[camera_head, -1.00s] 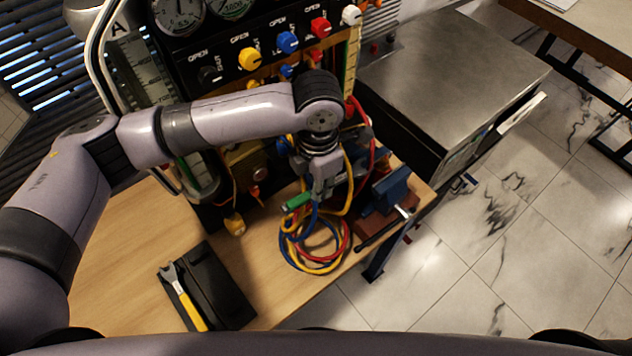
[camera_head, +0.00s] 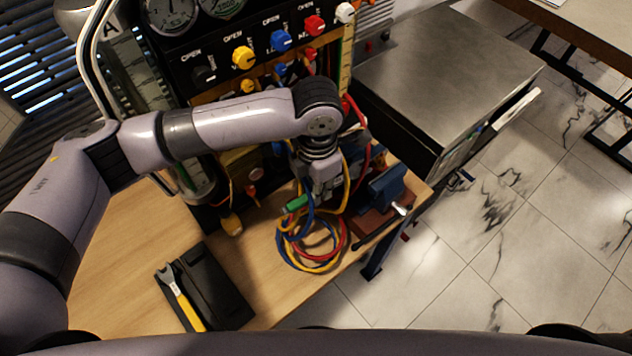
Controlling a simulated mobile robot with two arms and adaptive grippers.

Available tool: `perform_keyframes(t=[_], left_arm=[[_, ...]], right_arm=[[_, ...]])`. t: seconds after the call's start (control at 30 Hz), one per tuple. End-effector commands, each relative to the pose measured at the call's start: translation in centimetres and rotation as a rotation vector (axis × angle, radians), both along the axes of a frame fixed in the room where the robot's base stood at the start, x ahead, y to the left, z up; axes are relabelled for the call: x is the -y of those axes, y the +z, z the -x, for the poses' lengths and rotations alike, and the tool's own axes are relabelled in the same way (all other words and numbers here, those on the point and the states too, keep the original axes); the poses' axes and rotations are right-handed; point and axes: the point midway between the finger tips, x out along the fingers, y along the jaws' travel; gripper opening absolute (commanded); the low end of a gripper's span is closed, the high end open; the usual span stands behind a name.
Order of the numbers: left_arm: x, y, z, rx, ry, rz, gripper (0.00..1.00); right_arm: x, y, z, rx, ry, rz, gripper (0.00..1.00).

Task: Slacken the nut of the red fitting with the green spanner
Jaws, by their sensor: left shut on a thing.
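My left gripper (camera_head: 318,190) hangs over the right part of the wooden bench, in front of the gauge panel. It is shut on the green spanner (camera_head: 297,203), whose green handle end sticks out to the left of the fingers. The rest of the spanner is hidden by the gripper and hoses. I cannot make out the red fitting or its nut; my arm and the hoses cover that area. A red hose (camera_head: 377,160) runs down just right of the gripper. My right gripper is not in view.
Coiled blue, yellow and red hoses (camera_head: 312,262) lie below the gripper. A blue vise (camera_head: 388,190) stands close on its right. A yellow-handled spanner (camera_head: 186,307) lies on a black tray (camera_head: 228,296). The bench's left part (camera_head: 115,265) is clear.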

Motion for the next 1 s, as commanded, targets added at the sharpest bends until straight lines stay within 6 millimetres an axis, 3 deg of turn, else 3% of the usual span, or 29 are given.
perform_keyframes(t=[0.37, 1.0], left_arm=[[0.1, 0.0, 0.0, 0.001, 0.0, 0.0, 0.0], [2.2, 0.0, -1.3, 0.001, -0.001, 0.001, 0.0]], right_arm=[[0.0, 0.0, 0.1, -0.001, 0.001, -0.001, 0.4], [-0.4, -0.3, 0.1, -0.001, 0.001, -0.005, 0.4]])
